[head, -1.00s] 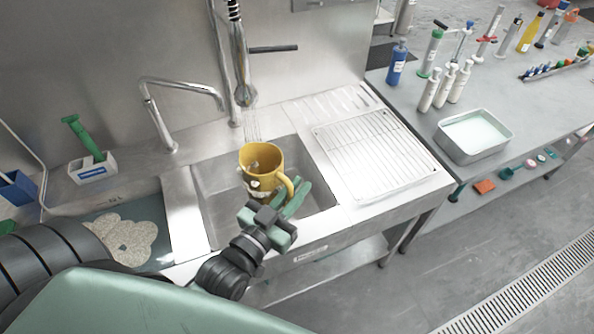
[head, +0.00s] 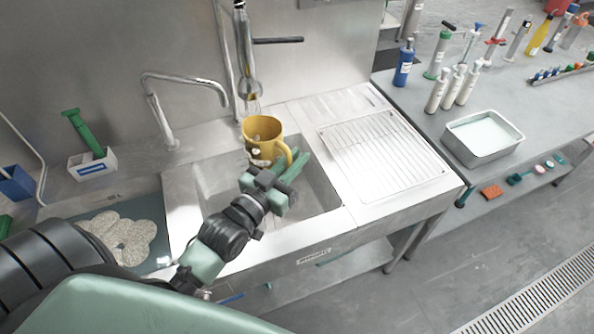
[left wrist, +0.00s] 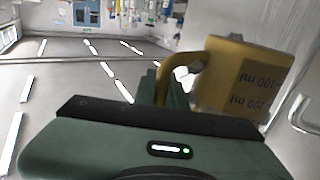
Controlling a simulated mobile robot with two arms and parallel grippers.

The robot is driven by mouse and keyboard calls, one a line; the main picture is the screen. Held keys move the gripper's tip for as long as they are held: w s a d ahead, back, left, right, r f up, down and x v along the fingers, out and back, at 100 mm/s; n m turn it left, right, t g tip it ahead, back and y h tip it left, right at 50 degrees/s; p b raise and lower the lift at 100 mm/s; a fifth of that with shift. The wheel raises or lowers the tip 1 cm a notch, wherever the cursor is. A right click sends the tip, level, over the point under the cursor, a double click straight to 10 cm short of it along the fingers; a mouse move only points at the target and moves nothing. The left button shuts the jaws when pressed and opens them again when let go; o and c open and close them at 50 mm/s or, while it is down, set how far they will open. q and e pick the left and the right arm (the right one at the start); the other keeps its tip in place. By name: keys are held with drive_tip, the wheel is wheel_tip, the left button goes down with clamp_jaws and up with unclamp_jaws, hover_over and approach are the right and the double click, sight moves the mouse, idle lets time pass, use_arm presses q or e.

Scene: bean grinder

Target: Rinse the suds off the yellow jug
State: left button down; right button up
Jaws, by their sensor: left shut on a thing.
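The yellow jug (head: 262,131) is held over the sink basin (head: 318,183), just below the hanging spray head (head: 249,89). Thin streaks of water show between the spray head and the jug's open top. Pale suds patches show on the jug's lower side. My left gripper (head: 291,167) is shut on the jug's handle, with its green fingers at the jug's right side. In the left wrist view the jug (left wrist: 230,75) appears tilted, with its handle at the fingers (left wrist: 163,90) and a dark volume label on its side. My right gripper is out of view.
A curved faucet (head: 185,80) stands left of the spray head. A wire drying rack (head: 385,150) lies right of the basin. A metal tray of pale liquid (head: 482,137) and several bottles stand on the right table. A green brush (head: 84,133) stands in a holder at left.

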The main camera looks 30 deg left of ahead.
use_arm(q)
drive_tip(key=shift+w+a+f+b, duration=0.3)
drive_tip(key=shift+w+a, duration=0.5)
drive_tip(key=shift+w, duration=0.35)
drive_tip(key=shift+w+a+f+b, duration=0.15)
drive_tip(key=shift+w+a+f, duration=0.1)
drive_tip(key=shift+w+a, duration=0.7)
drive_tip(key=shift+w+d, duration=0.2)
drive_tip(key=shift+d, duration=0.1)
drive_tip(key=shift+w+d, duration=0.3)
drive_tip(key=shift+d, duration=0.1)
drive_tip(key=shift+s+p, duration=0.1)
drive_tip(key=shift+p, duration=0.2)
drive_tip(key=s+d+p, duration=0.2)
drive_tip(key=s+d, duration=0.2)
drive_tip(key=s, duration=0.2)
drive_tip(key=shift+s+d+p, duration=0.25)
drive_tip(key=shift+d+p, duration=0.05)
drive_tip(key=shift+p, duration=0.1)
drive_tip(key=shift+r, duration=0.1)
